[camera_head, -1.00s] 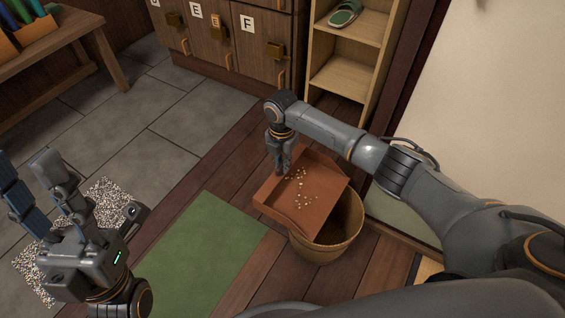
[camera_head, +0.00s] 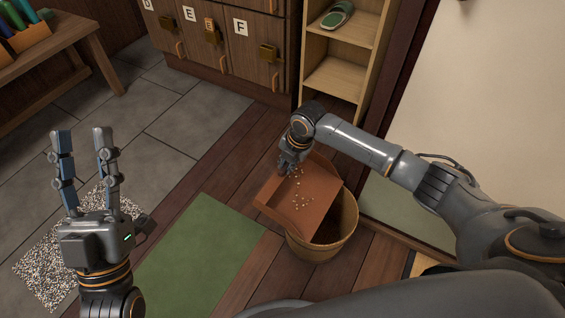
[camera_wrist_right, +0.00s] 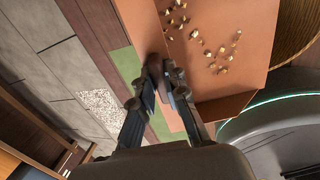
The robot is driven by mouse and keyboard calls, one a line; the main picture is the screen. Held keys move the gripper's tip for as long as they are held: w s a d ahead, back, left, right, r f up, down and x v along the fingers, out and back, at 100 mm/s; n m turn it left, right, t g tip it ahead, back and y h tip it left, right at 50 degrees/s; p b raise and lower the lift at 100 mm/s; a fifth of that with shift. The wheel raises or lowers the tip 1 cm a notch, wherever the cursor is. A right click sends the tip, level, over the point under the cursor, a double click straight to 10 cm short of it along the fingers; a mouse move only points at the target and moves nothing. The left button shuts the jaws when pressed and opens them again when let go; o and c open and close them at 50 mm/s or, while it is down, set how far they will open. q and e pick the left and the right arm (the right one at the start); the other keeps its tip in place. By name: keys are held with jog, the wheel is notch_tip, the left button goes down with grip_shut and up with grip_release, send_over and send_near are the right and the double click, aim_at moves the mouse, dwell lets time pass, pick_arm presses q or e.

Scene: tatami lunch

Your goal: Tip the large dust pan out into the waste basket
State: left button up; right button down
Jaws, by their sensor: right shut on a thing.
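The large dust pan (camera_head: 307,197) is reddish-brown, with several pale crumbs (camera_head: 300,199) lying on it. My right gripper (camera_head: 287,168) is shut on the pan's upper edge; the grip also shows in the right wrist view (camera_wrist_right: 166,95). The pan is over the waste basket (camera_head: 337,238), a round woven tan basket, and covers part of its mouth. In the wrist view the crumbs (camera_wrist_right: 215,50) sit on the pan's surface, and the basket's rim (camera_wrist_right: 290,40) is at the right. My left gripper (camera_head: 82,140) is open and empty, pointing up at the left.
A green mat (camera_head: 200,255) lies left of the basket on the wooden floor. A speckled mat (camera_head: 50,265) is on the grey tiles, partly behind my left gripper. Lockers (camera_head: 220,45) and an open shelf (camera_head: 335,75) with a green slipper stand at the back.

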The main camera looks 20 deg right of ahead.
pick_arm(q)
jog(key=w+f+g+y+p, duration=0.2)
jog(key=w+f+g, duration=0.3)
jog(key=f, duration=0.5)
jog(key=shift+w+a+f+g+y+p, duration=0.15)
jog(key=shift+f+g+y+p, duration=0.25)
jog(key=shift+g, duration=0.9)
pick_arm(e)
jog(key=s+d+r+t+y, duration=0.3)
jog(key=s+d, duration=0.1)
jog(key=s, duration=0.1)
jog(key=shift+r+t, duration=0.2)
jog(key=shift+t, duration=0.2)
pick_arm(q)
jog(key=shift+f, duration=0.1)
pick_arm(e)
jog(key=shift+a, duration=0.1)
